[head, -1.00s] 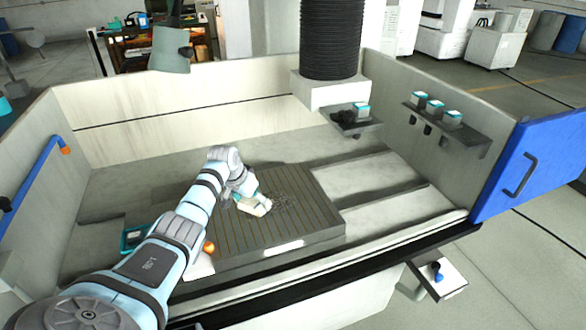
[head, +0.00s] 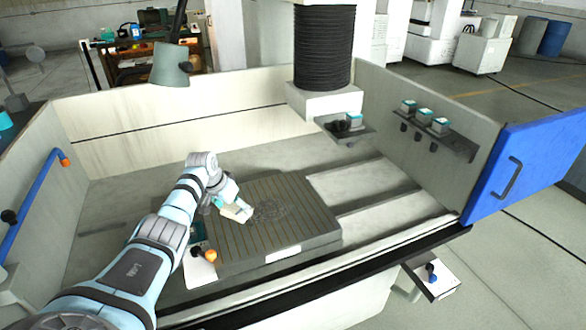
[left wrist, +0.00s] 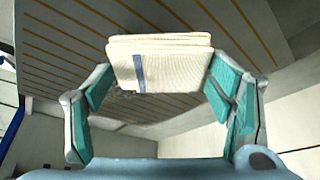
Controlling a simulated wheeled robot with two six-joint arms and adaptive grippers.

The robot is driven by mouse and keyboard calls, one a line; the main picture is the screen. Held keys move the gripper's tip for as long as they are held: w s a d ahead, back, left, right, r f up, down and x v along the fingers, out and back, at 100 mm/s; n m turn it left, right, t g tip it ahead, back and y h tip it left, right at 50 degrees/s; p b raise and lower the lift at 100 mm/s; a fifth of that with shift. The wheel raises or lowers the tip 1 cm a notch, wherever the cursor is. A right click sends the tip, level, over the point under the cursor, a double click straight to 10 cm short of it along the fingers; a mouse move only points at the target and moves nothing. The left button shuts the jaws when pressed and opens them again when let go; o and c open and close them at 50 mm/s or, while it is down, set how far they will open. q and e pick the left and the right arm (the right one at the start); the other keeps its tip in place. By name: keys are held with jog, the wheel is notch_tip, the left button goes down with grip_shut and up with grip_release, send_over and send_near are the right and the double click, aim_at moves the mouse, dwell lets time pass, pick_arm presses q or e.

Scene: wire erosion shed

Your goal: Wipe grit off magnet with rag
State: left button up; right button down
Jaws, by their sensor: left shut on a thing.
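The magnet (head: 312,222) is a dark grey slab with yellowish stripes, lying flat on the machine bed. A dark patch of grit (head: 271,212) lies near the middle of its top. My left gripper (head: 229,203) is over the magnet's left part, shut on the rag (head: 238,214), just left of the grit. In the left wrist view the rag (left wrist: 160,62) is a folded cream cloth with a blue stripe, between the teal pads of my left gripper (left wrist: 160,82). Whether the rag touches the magnet is hard to tell. My right gripper is not in view.
A black column (head: 323,50) rises behind. A shelf with small teal-topped boxes (head: 424,115) is on the right wall. The blue door (head: 530,155) stands at right. A lamp (head: 171,64) overhangs the back wall.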

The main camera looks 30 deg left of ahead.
pick_arm(q)
jog(key=shift+s+r+p, duration=0.15)
jog(key=shift+r+p, duration=1.35)
jog(key=shift+r, duration=0.6)
jog(key=shift+f, duration=0.15)
